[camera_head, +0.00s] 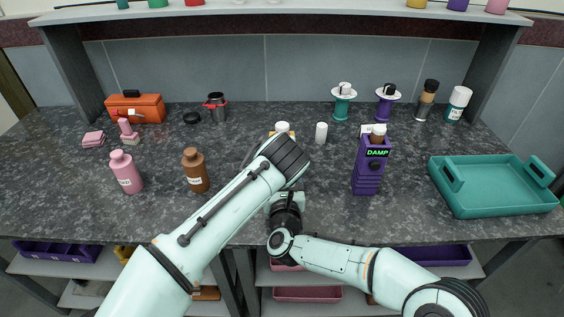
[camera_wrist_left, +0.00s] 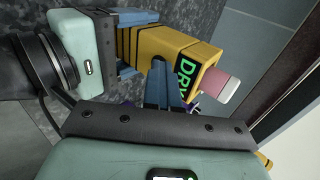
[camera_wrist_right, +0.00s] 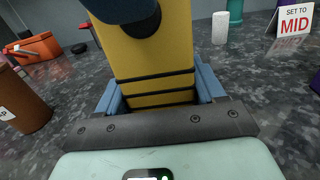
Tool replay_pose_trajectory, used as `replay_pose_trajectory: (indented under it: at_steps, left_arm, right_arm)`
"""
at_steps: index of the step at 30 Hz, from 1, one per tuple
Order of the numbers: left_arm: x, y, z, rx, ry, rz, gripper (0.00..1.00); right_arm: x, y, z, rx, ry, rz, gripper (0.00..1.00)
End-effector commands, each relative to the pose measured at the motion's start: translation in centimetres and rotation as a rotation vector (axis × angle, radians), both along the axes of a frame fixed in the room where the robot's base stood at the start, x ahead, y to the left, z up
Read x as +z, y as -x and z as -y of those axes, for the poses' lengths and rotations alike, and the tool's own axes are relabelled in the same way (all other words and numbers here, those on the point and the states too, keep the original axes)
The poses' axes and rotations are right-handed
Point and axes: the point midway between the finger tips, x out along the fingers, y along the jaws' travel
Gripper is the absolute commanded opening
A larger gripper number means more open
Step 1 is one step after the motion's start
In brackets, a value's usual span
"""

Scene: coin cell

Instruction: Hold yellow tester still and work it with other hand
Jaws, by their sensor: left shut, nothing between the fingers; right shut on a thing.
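In the right wrist view, a dark blue part crosses the tester's upper front (camera_wrist_right: 150,50). In the head view, my arms hide most of the tester.
A purple tester (camera_head: 367,175) reading DAMP stands to the right, with a teal tray (camera_head: 495,205) beyond. A sign (camera_wrist_right: 293,18) reads SET TO MID. A brown bottle (camera_head: 195,172), a pink bottle (camera_head: 126,172) and an orange toolbox (camera_head: 137,108) stand left. A white cylinder (camera_head: 321,133) stands behind.

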Motion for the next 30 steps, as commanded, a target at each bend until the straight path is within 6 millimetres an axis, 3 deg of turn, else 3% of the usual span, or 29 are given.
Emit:
replay_pose_trajectory:
  at_steps: [1, 5, 18, 30]
  left_arm:
    - [-0.6, -0.3, -0.4, 0.008, -0.012, -0.005, 0.00]
    - [0.2, 0.5, -0.4, 0.007, -0.012, -0.005, 0.00]
    - [5.9, 6.3, -0.1, 0.000, -0.001, 0.001, 0.00]
    - [6.8, 7.4, 0.0, 0.000, 0.000, 0.000, 0.00]
  right_arm:
    - [-0.1, 0.3, -0.5, 0.010, -0.001, -0.004, 0.31]
    - [-0.2, 0.3, -0.5, 0.011, -0.002, -0.006, 0.31]
    - [-0.4, 0.2, -0.3, 0.007, -0.001, -0.009, 0.31]
    - [-0.5, 0.1, -0.2, 0.004, -0.001, -0.011, 0.31]
